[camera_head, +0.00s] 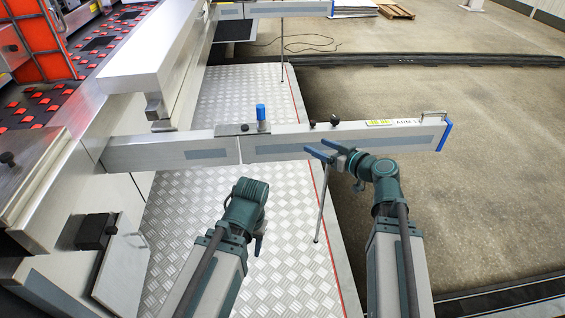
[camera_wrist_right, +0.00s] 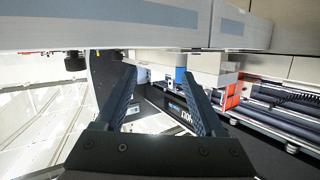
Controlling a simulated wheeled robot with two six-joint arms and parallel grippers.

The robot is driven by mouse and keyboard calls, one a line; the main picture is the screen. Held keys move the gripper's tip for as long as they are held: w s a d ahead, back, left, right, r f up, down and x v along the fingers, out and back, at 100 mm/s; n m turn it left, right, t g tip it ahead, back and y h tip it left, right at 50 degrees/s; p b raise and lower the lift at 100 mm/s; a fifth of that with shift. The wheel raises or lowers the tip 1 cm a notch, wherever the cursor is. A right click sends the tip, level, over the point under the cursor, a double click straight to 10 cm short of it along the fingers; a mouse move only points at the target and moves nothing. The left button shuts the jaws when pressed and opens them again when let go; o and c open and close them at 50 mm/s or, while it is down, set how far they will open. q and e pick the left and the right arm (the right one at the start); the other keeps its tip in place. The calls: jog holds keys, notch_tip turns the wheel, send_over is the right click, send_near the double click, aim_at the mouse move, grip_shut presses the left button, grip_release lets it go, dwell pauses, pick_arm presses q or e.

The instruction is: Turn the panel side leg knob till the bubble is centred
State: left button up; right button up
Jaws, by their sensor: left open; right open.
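A long grey side arm (camera_head: 280,150) crosses the head view with a blue end cap. I cannot tell which knob is the panel side one. A thin leg (camera_head: 322,205) stands under the arm. My right gripper (camera_head: 321,149) is open and empty beside the arm's near face, below the black knobs. My left gripper (camera_head: 258,243) is open, low over the floor plate.
Checkered metal plate (camera_head: 290,215) with a red edge line lies below the arm. The machine body (camera_head: 100,160) stands at left with red and black parts. A second similar arm (camera_head: 275,9) is at the back. Open floor (camera_head: 480,190) lies to the right.

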pick_arm(q)
notch_tip(320, 180, up, 12)
jog(key=p, duration=1.1)
jog(key=shift+r, duration=0.2)
pick_arm(e)
jog(key=s+a+g+h, duration=0.1)
jog(key=s+a+g, duration=0.7)
jog(key=s+a, duration=0.2)
jog(key=shift+a+r+n+g, duration=0.3)
jog(key=shift+a+r+n, duration=0.15)
jog(key=shift+a, duration=0.4)
